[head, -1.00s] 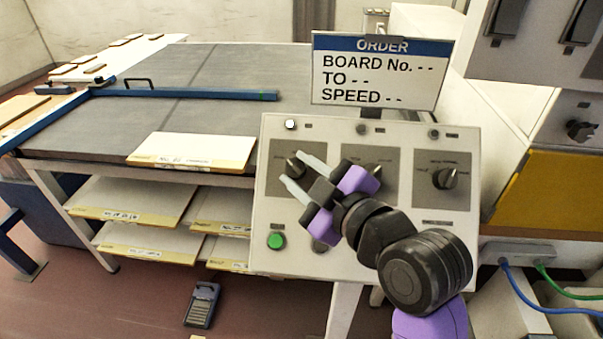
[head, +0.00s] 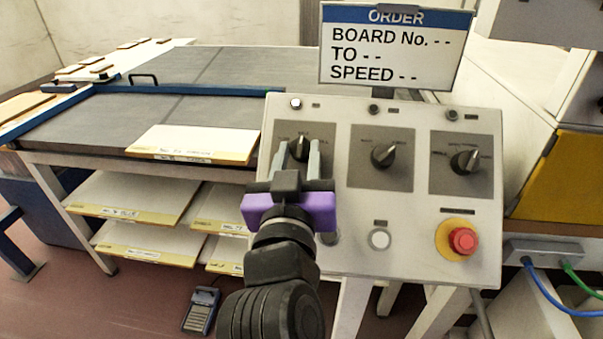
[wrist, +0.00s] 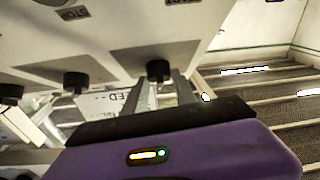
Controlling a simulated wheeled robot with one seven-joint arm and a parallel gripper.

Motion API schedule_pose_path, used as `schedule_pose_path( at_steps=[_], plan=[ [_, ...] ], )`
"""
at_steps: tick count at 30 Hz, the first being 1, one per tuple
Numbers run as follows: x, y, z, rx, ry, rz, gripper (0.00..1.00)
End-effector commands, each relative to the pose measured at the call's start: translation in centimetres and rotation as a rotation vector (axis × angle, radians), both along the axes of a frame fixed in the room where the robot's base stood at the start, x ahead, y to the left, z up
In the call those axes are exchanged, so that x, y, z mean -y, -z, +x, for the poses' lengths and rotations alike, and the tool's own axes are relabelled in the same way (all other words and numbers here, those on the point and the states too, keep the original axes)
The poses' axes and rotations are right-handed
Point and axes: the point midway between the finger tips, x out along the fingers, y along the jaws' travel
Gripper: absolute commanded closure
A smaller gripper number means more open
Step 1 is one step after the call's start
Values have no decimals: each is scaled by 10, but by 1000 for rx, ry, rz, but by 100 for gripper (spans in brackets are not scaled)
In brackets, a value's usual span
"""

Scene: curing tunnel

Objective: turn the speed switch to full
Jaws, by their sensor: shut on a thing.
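The sloped control panel (head: 340,250) carries three black rotary switches in a row on grey plates. The left switch (head: 300,153) is between the fingertips of my gripper (head: 299,145), which is shut on it. It also shows in the wrist view (wrist: 158,71), with a finger on either side. The middle switch (head: 385,155) and the right switch (head: 466,160) are free, their pointers tilted up to the right. The plate labels are too small to read, so I cannot tell which is the speed switch. The fingers partly hide the left switch's pointer.
A red stop button on a yellow base (head: 463,241) and a white button (head: 379,240) sit lower on the panel. The order sign (head: 393,48), reading "SPEED - -", stands above. A conveyor table with a board (head: 190,142) is at left.

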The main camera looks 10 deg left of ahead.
Motion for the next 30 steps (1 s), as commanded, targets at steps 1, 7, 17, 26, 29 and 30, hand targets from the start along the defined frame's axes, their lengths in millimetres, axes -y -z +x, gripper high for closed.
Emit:
schedule_pose_path(
  at_steps=[1,7,17,26,29,30],
  plan=[
    [-4,9,0,1,27,30,100],
    [-7,8,0,3,163,167,100],
    [-11,4,2,9,385,385,100],
    [-12,1,4,13,557,556,100],
    [-13,0,5,12,600,598,100],
    [-13,0,5,12,615,613,100]
  ],
)
